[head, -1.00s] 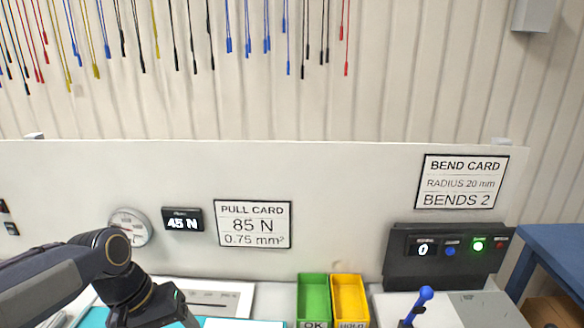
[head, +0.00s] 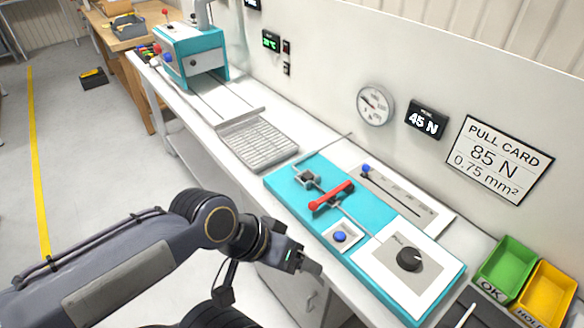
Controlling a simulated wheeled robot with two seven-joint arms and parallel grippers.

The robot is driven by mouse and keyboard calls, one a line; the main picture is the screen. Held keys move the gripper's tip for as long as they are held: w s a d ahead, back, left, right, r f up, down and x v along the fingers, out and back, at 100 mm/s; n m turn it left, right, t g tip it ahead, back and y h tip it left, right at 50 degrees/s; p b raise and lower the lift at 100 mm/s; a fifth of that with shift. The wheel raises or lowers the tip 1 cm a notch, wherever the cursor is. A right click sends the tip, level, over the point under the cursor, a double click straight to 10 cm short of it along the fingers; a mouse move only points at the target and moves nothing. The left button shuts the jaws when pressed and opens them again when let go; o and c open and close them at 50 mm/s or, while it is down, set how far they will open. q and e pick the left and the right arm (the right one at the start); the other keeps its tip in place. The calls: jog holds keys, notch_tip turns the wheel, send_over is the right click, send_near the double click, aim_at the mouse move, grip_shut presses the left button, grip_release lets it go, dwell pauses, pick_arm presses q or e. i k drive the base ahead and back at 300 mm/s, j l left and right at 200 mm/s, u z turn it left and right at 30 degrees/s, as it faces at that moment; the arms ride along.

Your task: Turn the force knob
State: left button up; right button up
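The force knob (head: 409,259) is a round black dial on a white and grey plate, at the front right end of the teal pull tester (head: 376,230). The display (head: 425,120) on the back panel reads 45 N. The pull card (head: 497,160) beside it reads 85 N, 0.75 mm². My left gripper (head: 308,266) is in front of the bench edge, left of the knob and apart from it. Its fingers are small and dark, and their opening cannot be made out. My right gripper is out of view.
A red handle (head: 331,196) and a blue button (head: 340,237) sit on the tester left of the knob. A green bin (head: 507,268) marked OK and a yellow bin (head: 547,295) stand to its right. A round gauge (head: 375,105) is on the panel.

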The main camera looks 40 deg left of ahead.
aim_at(409, 259)
jog(key=u, duration=0.7)
jog(key=i+j+z, duration=0.25)
jog(key=j, duration=0.15)
jog(key=j+z, duration=0.2)
jog(key=j, duration=0.25)
jog(key=i+j+z, duration=0.1)
jog(key=j+z, duration=0.15)
jog(key=j, duration=0.2)
